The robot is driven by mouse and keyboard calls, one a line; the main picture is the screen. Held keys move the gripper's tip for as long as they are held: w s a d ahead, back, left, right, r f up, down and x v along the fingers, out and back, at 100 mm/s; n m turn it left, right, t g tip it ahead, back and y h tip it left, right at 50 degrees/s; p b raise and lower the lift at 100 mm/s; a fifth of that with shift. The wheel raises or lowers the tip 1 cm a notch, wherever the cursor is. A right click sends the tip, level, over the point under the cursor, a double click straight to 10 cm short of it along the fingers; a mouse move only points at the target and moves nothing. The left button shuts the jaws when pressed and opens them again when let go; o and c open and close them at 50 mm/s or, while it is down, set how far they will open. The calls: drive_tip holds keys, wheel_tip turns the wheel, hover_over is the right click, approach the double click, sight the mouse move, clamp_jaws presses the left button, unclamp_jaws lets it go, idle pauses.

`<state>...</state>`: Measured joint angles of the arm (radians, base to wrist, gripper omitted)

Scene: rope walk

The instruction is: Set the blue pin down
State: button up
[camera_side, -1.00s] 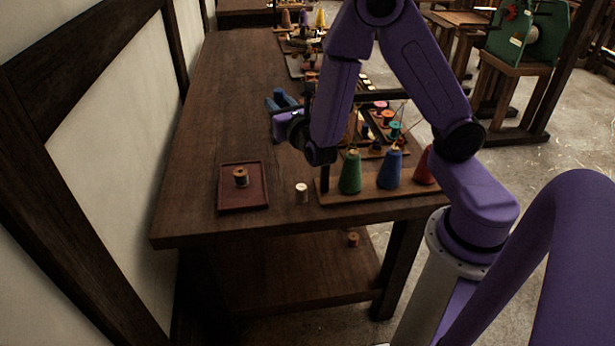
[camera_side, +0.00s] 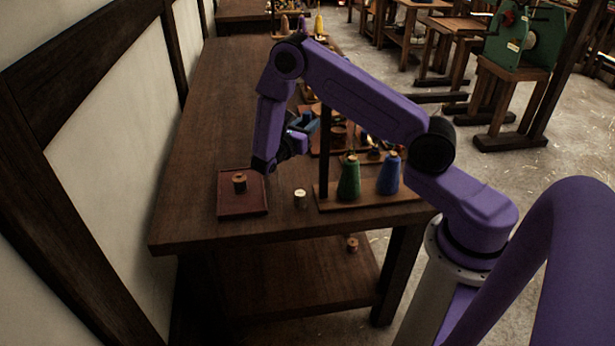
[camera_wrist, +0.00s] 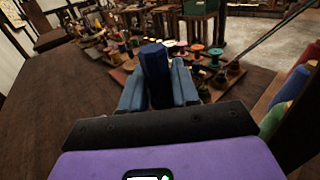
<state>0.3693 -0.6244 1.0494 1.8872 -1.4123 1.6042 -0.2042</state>
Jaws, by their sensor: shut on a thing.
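The blue pin (camera_wrist: 155,72) stands up between the two blue fingers of my gripper (camera_wrist: 158,88) in the wrist view, and the fingers are shut on it. In the side view my gripper (camera_side: 303,126) is above the dark wooden table, behind the reddish tray and left of the dark post. There the pin is too small and too covered by my arm to make out clearly. Whether its lower end touches anything is hidden.
A reddish tray (camera_side: 229,206) with a small spool (camera_side: 239,183) lies at the table's near left. A pale spool (camera_side: 300,197) stands beside it. A rack holds green (camera_side: 349,178) and blue (camera_side: 389,175) cones. The table's left side (camera_side: 215,95) is bare.

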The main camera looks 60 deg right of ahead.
drive_tip(key=shift+s+f, duration=0.1)
drive_tip(key=shift+f, duration=5)
drive_tip(key=shift+f, duration=0.6)
drive_tip(key=o, duration=1)
drive_tip(key=shift+d+r, duration=0.1)
drive_tip(key=shift+r, duration=0.05)
